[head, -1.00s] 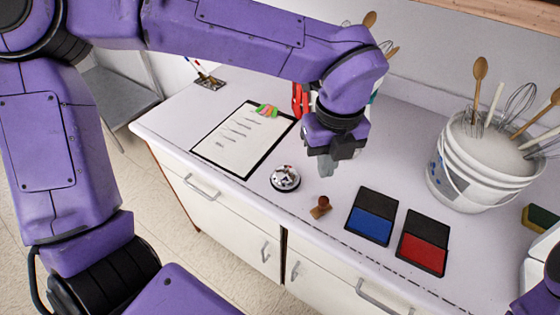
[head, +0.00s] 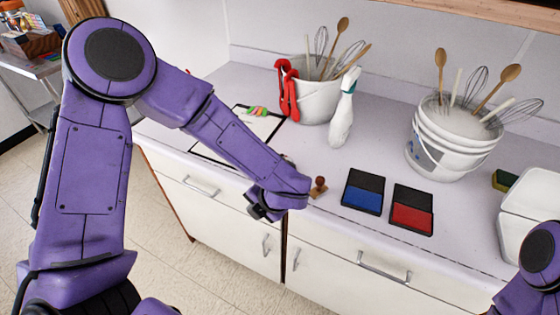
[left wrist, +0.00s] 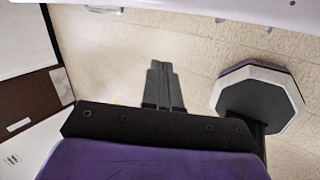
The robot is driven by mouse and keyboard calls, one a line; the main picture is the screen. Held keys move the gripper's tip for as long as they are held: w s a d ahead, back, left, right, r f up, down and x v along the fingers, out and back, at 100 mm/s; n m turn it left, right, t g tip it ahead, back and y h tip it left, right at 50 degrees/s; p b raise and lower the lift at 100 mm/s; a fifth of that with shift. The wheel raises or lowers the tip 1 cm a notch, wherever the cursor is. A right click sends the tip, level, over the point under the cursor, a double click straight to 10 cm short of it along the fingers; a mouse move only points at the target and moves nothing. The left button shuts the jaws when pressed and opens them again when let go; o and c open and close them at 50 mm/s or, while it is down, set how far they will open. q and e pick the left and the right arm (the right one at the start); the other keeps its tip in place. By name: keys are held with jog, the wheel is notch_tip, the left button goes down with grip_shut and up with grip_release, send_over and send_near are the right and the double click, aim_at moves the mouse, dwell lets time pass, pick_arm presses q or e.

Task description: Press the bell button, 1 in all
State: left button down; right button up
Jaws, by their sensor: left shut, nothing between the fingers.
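The bell is hidden behind my left forearm in the head view; a small dark sliver at the forearm's upper edge may be part of it, but I cannot tell. My left gripper (head: 262,212) hangs at the counter's front edge, in front of the drawers, left of the wooden stamp. In the left wrist view its fingers (left wrist: 163,85) are together and empty, with pale floor beyond them. My right gripper is out of view; only a purple part of my right arm shows at the lower right.
On the white counter stand a wooden stamp (head: 318,187), a blue ink pad (head: 362,196), a red ink pad (head: 411,217), a spray bottle (head: 342,115) and two buckets of utensils (head: 318,103) (head: 436,163). A framed sheet (head: 205,153) lies partly behind my left arm.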

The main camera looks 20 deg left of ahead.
pick_arm(q)
jog(key=s+a+f+m+t+y+b, duration=0.1)
jog(key=s+a+f+m, duration=0.1)
jog(key=f+m, duration=0.3)
jog(key=s+a+f+m+t+b, duration=0.1)
jog(key=s+a+f+m, duration=0.1)
jog(key=f+m, duration=0.35)
jog(key=s+a+f+m+h+b, duration=0.2)
jog(key=s+f+m+h+b, duration=0.1)
jog(key=s+f+m, duration=1.2)
jog(key=shift+s+f+m+h+b, duration=0.35)
jog(key=shift+m+h, duration=0.15)
jog(key=shift+m, duration=0.45)
jog(key=shift+w, duration=0.1)
